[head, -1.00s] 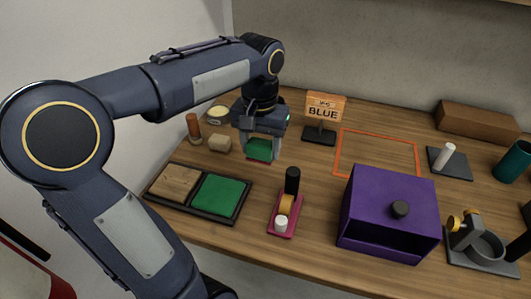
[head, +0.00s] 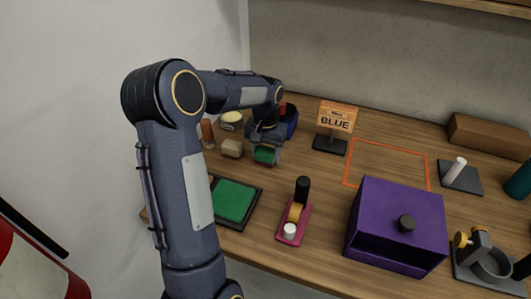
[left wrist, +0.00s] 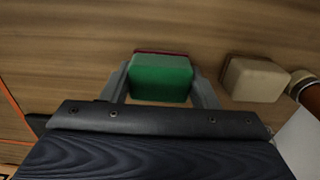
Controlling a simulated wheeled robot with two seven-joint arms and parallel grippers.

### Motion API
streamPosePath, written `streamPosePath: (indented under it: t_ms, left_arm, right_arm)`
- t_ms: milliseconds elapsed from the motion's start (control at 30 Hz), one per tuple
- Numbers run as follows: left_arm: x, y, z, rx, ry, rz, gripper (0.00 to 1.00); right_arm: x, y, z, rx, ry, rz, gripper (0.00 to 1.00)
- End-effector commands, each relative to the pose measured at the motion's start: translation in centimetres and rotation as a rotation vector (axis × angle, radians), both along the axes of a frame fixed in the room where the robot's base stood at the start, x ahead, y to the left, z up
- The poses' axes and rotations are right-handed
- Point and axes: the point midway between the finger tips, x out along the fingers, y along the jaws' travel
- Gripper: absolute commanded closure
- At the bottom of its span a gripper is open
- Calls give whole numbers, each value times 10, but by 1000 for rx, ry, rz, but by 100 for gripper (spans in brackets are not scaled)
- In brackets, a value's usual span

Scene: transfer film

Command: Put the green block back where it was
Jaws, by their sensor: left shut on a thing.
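The green block (head: 265,155) is between the fingers of my left gripper (head: 265,153), over the left part of the table behind the tray. In the left wrist view the green block (left wrist: 160,78) sits between the two grey fingers (left wrist: 162,84), which are shut on it. A thin dark red strip shows along its far edge; I cannot tell whether it belongs to the block. I cannot tell how high the block is above the wood. My right gripper is not in view.
A black tray (head: 241,225) with a green pad (head: 233,199) is partly behind my left arm. A tan block (head: 232,148) and a brown cylinder (head: 207,133) stand left of the gripper. A blue thing (head: 291,122) is behind it. The BLUE sign (head: 336,117), orange outline (head: 388,144) and purple box (head: 398,215) are rightward.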

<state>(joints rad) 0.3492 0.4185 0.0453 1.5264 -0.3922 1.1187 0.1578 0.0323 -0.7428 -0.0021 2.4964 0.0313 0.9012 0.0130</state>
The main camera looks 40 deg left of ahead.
Motion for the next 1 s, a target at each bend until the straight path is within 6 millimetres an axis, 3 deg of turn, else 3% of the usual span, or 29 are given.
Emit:
streamPosePath:
  t_ms: [467,500,633,1000]
  left_arm:
    - [0,0,-12,0,-1,0,67]
    - [0,0,-10,0,-1,0,41]
    - [0,0,-10,0,-1,0,24]
    - [0,0,-3,1,-3,0,24]
  right_arm:
    - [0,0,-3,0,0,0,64]
    - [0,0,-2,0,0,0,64]
    - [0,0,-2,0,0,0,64]
    - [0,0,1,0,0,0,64]
